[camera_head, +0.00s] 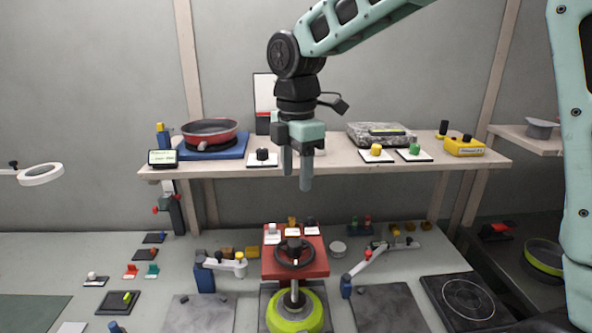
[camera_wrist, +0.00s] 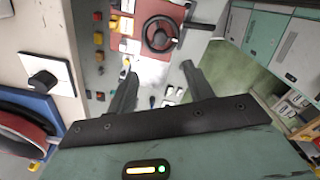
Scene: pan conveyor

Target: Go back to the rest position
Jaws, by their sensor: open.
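My gripper (camera_head: 296,178) hangs from my arm in the upper middle of the head view, in front of the shelf, with its fingers pointing down. The wrist view shows the two fingers (camera_wrist: 158,72) spread apart, with nothing between them. Below the gripper in the head view is a red press-like station with a dark handwheel (camera_head: 294,253) and a green pan (camera_head: 294,314) under it. The handwheel also shows in the wrist view (camera_wrist: 160,33), beyond the fingertips.
A shelf (camera_head: 330,163) spans the back, holding a red pan (camera_head: 210,133) on a blue base, a tray (camera_head: 380,134) and several knobs. Small levers and fixtures crowd the lower bench. A hotplate (camera_head: 467,299) lies at right. The air around the gripper looks clear.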

